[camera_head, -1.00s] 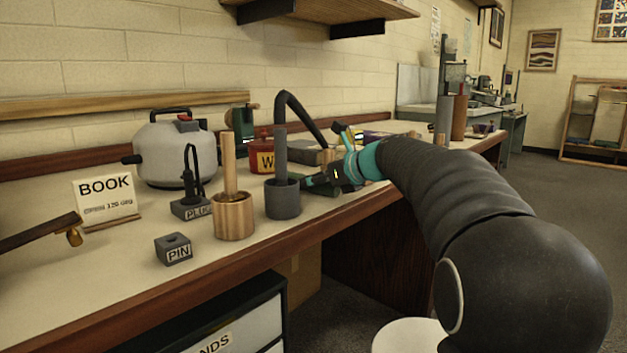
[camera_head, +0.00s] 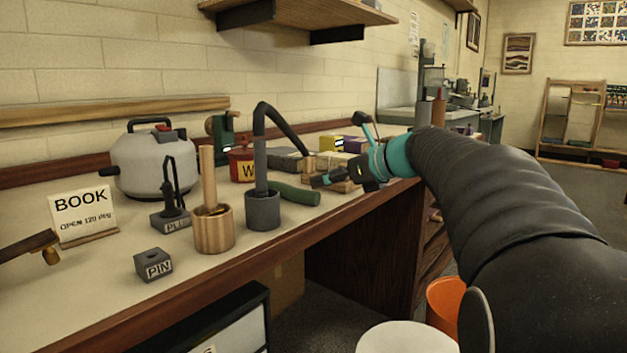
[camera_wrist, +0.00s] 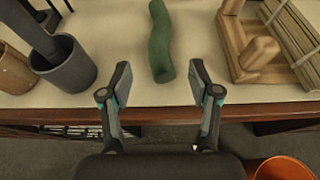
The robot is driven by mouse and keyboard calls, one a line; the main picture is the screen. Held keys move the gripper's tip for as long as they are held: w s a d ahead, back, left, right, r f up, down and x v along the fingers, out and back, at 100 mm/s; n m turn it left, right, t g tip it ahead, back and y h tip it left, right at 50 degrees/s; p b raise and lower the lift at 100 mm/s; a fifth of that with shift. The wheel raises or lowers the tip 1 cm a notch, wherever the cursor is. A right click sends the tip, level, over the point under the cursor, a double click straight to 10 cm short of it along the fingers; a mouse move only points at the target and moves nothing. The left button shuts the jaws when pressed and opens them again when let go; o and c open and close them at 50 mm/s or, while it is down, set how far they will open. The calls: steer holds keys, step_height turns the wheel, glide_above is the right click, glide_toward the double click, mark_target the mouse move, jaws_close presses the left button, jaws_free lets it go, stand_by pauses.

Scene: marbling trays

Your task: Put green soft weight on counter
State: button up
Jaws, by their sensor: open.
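The green soft weight (camera_head: 296,193) is a dull green, slightly bent roll lying on the counter (camera_head: 110,262), behind and right of a dark grey cup. It also shows in the wrist view (camera_wrist: 160,45), running away from the counter's front edge between my fingers' line. My gripper (camera_head: 345,180) is at the counter's front edge, to the right of the weight. In the wrist view my gripper (camera_wrist: 160,78) is open and empty, its fingertips spread either side of the weight's near end. I cannot tell its height above the counter.
The grey cup (camera_wrist: 66,66) stands left of the weight and a wooden rack (camera_wrist: 262,72) stands right. A wooden cup (camera_head: 214,231), PIN block (camera_head: 153,264) and BOOK sign (camera_head: 82,213) are further left. An orange bucket (camera_head: 445,298) is below the counter.

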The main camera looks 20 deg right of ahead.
mark_target(307, 230)
steer(key=shift+s+d+r, duration=0.2)
steer(key=shift+s+d, duration=0.1)
steer(key=shift+s, duration=0.15)
steer(key=s+a+f+n, duration=0.2)
steer(key=s+a+f+n+g+h, duration=0.1)
steer(key=s+a+f+n, duration=0.1)
steer(key=s, duration=0.1)
steer(key=s+a+f+n+g, duration=0.1)
steer(key=s+f+n, duration=0.1)
steer(key=s+n, duration=0.1)
steer(key=shift+s+a+f+h, duration=0.1)
steer(key=shift+s+a+h, duration=0.15)
steer(key=shift+a+h, duration=0.15)
steer(key=s+f+n+g+h, duration=0.1)
steer(key=s+f+n+h, duration=0.2)
steer(key=s+f+n, duration=0.6)
steer(key=s+f+n+g+h, duration=0.2)
steer(key=s+f+n+h, duration=0.1)
steer(key=s+f+n, duration=0.7)
steer(key=s+n, duration=0.2)
steer(key=s, duration=0.2)
steer(key=shift+s+a+n, duration=0.3)
steer(key=shift+n, duration=0.1)
steer(key=shift+r, duration=0.1)
